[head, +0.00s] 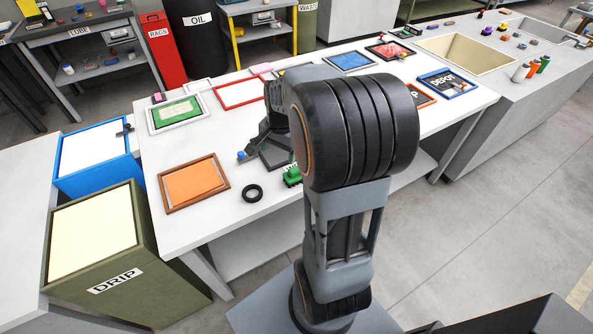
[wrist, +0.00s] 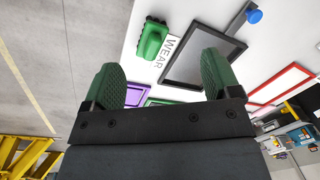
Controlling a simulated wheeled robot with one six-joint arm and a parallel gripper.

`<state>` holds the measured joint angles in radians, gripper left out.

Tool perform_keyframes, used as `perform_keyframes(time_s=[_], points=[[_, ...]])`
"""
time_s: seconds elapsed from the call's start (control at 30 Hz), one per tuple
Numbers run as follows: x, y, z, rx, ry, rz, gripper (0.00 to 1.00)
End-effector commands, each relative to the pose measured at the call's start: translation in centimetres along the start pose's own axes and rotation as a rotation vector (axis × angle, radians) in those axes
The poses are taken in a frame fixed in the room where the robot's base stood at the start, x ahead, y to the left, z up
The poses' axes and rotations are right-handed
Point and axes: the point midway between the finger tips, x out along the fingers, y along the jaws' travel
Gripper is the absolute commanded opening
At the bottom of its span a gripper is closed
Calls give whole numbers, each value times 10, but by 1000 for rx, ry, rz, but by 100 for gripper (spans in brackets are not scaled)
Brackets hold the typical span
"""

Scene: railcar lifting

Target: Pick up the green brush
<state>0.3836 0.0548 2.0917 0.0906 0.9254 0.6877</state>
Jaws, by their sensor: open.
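The green brush (wrist: 153,42) lies on the white table top beside the WEAR label in the wrist view, above the gap between my fingers in the picture. It also shows in the head view (head: 292,176), partly hidden by my arm. My gripper (wrist: 160,82) is open, its two green pads wide apart with nothing between them. The brush is ahead of the fingertips and apart from them. In the head view my arm hides most of the gripper.
A dark framed tray (wrist: 203,52) and a blue-knobbed tool (wrist: 253,16) lie right of the brush. The table's front edge is close to the brush.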

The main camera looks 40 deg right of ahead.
Motion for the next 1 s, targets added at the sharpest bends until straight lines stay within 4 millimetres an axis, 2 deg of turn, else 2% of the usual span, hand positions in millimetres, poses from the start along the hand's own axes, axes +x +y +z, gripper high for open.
perform_keyframes(time_s=[0.03, 0.1, 0.2, 0.33, 0.47, 0.8, 1.0], points=[[5, 4, -19, 110, -22, 16, 83], [15, 9, -41, 249, -43, 29, 83], [28, 17, -64, 406, -66, 45, 83], [41, 26, -82, 532, -85, 60, 83], [60, 30, -87, 585, -94, 67, 83], [117, 32, -82, 591, -94, 67, 83], [130, 32, -80, 590, -93, 65, 83]])
